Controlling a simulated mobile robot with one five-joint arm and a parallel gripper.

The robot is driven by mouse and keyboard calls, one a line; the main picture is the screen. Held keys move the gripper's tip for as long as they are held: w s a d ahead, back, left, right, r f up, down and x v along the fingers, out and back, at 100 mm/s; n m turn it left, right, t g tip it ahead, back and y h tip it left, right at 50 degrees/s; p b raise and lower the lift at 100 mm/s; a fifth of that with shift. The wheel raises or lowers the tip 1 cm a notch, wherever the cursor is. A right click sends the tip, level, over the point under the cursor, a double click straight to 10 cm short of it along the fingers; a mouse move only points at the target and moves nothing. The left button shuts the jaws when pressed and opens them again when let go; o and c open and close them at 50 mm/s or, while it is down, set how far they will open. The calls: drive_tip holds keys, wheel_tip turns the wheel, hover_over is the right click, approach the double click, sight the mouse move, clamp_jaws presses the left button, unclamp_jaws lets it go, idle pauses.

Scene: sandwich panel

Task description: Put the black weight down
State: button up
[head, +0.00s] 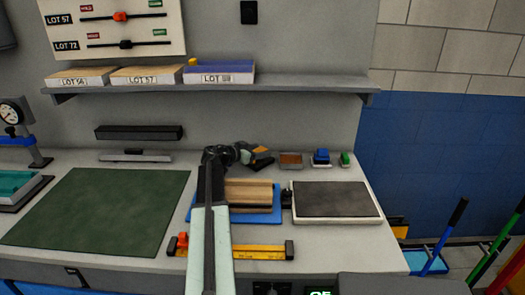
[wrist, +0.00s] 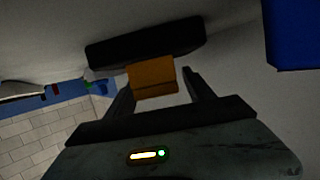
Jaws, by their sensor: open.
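The black weight is a dark block (wrist: 145,40) with an orange grip (wrist: 152,78) on one side. In the head view the black weight (head: 262,163) appears at the bench surface, behind the wooden block. My gripper (wrist: 157,84) is open, with one finger on each side of the orange grip. I see a gap between the right finger and the grip; contact on the left is unclear. In the head view my gripper (head: 247,155) is at the weight's left, and my arm hides part of the bench before it.
A wooden block (head: 250,191) on a blue base (head: 262,217) lies in front of the weight. A brown-topped pad (head: 290,160), a blue item (head: 321,156) and a green item (head: 345,159) stand to its right. A dark-topped plate (head: 335,199) is front right. A green mat (head: 100,212) lies left.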

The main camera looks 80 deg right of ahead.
drive_tip(key=p+v, duration=0.2)
drive_tip(key=v, duration=0.7)
drive_tip(key=shift+w+a+r, duration=0.15)
drive_tip(key=shift+w+a, duration=0.05)
drive_tip(key=shift+a, duration=0.1)
